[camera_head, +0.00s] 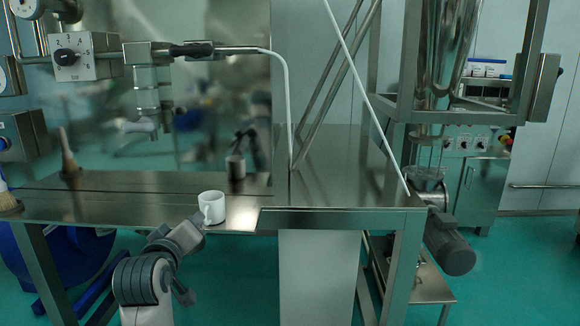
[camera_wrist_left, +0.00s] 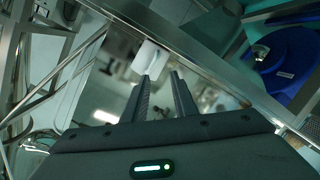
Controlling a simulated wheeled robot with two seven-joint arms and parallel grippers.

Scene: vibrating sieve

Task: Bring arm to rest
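A white mug (camera_head: 212,207) stands upright on the front edge of the steel table (camera_head: 130,207). My left gripper (camera_head: 203,217) is at the mug's near left side in the head view, and the arm comes up from below the table edge. In the left wrist view the two dark fingers (camera_wrist_left: 160,78) are apart with an empty gap between them. The white mug (camera_wrist_left: 151,56) shows just beyond the fingertips. I cannot tell whether a fingertip touches it. My right gripper is in neither view.
A brush (camera_head: 7,200) is at the table's far left. A dial box (camera_head: 75,57) and valve pipe (camera_head: 147,95) hang above. A steel frame with a motor (camera_head: 450,247) stands right. A blue drum (camera_head: 65,255) sits below the table. The tabletop around the mug is mostly clear.

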